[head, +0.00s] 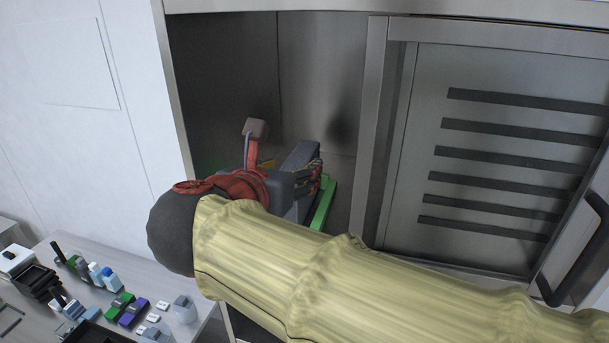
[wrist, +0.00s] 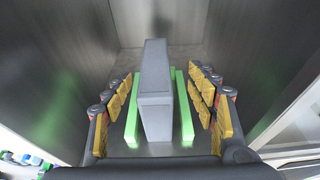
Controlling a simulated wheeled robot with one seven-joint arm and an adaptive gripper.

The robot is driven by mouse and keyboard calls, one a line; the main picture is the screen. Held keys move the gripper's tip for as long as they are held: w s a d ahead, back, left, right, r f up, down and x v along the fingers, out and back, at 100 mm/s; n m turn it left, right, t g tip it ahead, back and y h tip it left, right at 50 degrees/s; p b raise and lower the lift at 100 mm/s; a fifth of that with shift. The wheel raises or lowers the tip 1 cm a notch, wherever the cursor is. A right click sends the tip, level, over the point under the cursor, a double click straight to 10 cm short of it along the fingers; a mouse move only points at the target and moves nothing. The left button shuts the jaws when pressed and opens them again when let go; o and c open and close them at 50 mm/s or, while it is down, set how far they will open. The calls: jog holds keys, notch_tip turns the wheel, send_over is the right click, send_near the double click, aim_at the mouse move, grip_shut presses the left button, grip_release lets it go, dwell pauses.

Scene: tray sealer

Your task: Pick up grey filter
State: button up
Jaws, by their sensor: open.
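The grey filter (wrist: 155,75) is an upright, narrow grey block in the wrist view, standing between green rails (wrist: 132,115) inside the metal cabinet. My gripper (wrist: 163,85) is open, with its yellow-padded fingers on the left and right of the filter. Gaps show on both sides, so the fingers look apart from it. In the head view the filter's grey top (head: 301,154) shows beside my gripper (head: 312,172). My arm and gripper hide much of its lower part there.
Metal cabinet walls (head: 225,80) close in on the left and behind. A slatted metal door (head: 480,190) with a dark handle (head: 583,245) stands at the right. A table (head: 90,235) at lower left holds several small bottles, boxes and dark trays.

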aim_at(297, 164)
jog(key=shift+x, duration=1.2)
jog(key=x, duration=0.1)
jog(key=p+x, duration=0.1)
jog(key=x, duration=0.3)
jog(key=shift+a+f+p, duration=0.3)
jog(key=shift+a+f, duration=0.05)
jog(key=shift+a, duration=0.05)
jog(key=shift+w+d+f, duration=0.2)
jog(key=shift+w, duration=0.4)
jog(key=shift+s, duration=0.1)
jog(key=shift+c, duration=0.4)
jog(key=c, duration=1.3)
